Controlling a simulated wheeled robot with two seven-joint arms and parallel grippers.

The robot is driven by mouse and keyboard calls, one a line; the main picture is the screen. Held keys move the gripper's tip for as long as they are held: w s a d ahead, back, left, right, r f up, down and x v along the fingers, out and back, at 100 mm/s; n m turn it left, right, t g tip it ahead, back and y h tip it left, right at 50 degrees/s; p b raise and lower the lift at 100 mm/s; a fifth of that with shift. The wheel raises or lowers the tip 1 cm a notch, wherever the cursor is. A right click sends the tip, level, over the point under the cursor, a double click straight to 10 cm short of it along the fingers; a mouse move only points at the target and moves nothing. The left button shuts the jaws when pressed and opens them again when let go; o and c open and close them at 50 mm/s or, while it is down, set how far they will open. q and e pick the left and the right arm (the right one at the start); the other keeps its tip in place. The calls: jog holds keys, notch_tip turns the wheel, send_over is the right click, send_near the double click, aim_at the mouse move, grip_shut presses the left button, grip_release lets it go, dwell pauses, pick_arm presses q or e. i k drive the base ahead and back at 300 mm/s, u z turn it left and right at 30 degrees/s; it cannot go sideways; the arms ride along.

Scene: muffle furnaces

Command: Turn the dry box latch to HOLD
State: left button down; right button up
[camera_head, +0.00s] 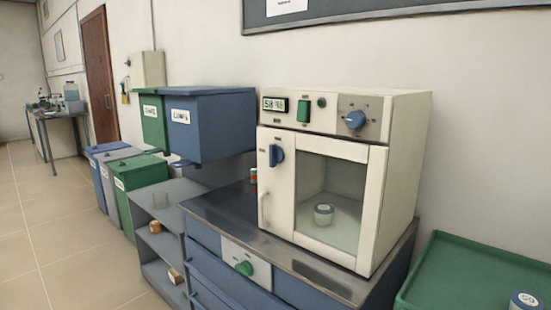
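The dry box (405,125) is a cream cabinet with a glass door, standing on a metal-topped blue cabinet. A blue latch knob (276,155) sits at the upper left of the door frame, its grip close to upright. Small marks around it are too small to read. The door (368,205) looks shut, with a pale handle (263,211) below the latch. A second blue knob (355,119) is on the upper panel beside a green switch (303,111) and a display (274,104). Neither gripper is in view.
A green tray (425,271) with a blue-and-white container (524,301) is at the lower right. A grey shelf (178,187) stands left of the cabinet. The floor (70,240) at left is clear.

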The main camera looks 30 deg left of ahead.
aim_at(277, 155)
jog(key=z, duration=0.5)
jog(key=k, duration=1.15)
jog(key=u, duration=0.5)
jog(key=i, duration=0.85)
jog(key=u, duration=0.4)
